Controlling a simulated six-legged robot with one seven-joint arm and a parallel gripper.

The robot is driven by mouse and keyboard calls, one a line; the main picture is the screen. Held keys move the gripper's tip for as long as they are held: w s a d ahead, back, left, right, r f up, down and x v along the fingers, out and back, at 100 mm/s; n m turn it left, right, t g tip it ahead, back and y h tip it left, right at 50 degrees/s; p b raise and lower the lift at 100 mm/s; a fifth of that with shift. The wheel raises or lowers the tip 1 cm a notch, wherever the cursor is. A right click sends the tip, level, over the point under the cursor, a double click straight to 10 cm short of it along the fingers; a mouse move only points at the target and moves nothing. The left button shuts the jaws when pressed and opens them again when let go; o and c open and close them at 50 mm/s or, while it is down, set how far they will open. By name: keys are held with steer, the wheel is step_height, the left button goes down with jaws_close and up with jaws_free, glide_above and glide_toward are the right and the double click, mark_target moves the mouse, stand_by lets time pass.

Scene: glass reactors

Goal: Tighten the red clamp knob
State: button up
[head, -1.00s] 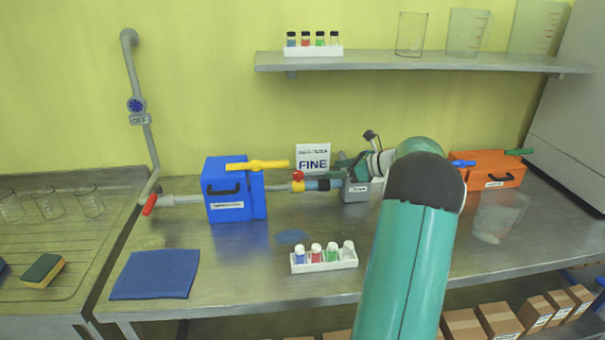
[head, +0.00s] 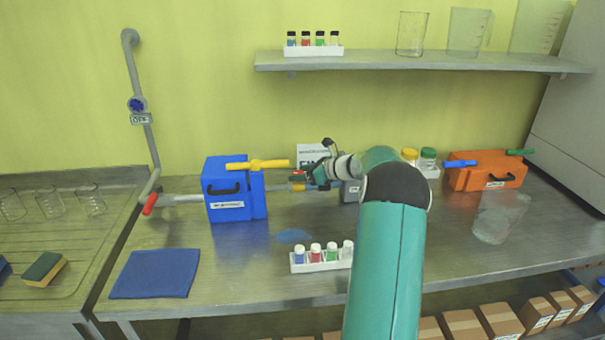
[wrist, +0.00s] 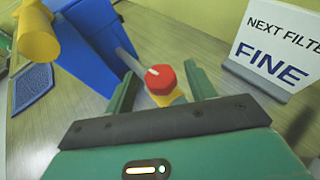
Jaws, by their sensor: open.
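The red clamp knob (wrist: 160,78) is a faceted red cap on a yellow fitting (wrist: 178,98) in the wrist view. My gripper (wrist: 160,71) is open, with one green finger on each side of the knob. I see a gap at both sides, and I cannot tell how deep the knob sits between the fingers. In the head view the knob (head: 297,174) is small and partly hidden by my gripper (head: 309,176), which reaches it from the right. The yellow fitting sits on the pipe right of the blue filter box (head: 228,190).
A FINE sign (wrist: 270,45) stands close to the right of my gripper. A yellow handle (wrist: 38,38) juts from the blue box. A vial rack (head: 318,264) stands in front on the bench. An orange box (head: 485,175) and a clear beaker (head: 497,218) stand at the right.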

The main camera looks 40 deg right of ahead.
steer(key=c, duration=1)
steer(key=shift+a+r+m+h, duration=0.1)
steer(key=shift+a+m+h, duration=0.05)
steer(key=shift+m+h, duration=0.25)
steer(key=shift+a+m+h, duration=0.1)
steer(key=shift+m+h, duration=0.5)
steer(key=shift+h, duration=0.1)
steer(key=m+h, duration=0.4)
steer(key=h, duration=0.1)
steer(key=shift+a, duration=0.35)
steer(key=shift+w+a+m+g+h, duration=0.15)
steer(key=shift+m+g+h, duration=0.2)
steer(key=shift+m+h, duration=0.85)
steer(key=shift+w+a+m+g+h, duration=0.15)
steer(key=shift+m+g+h, duration=0.2)
steer(key=shift+m+h, duration=0.8)
steer(key=shift+m+g+h, duration=0.4)
steer(key=shift+m+h, duration=0.15)
steer(key=shift+h, duration=0.1)
steer(key=shift+s+d+r+m+g+h, duration=0.1)
steer(key=shift+m+g+h, duration=0.2)
steer(key=shift+m, duration=0.2)
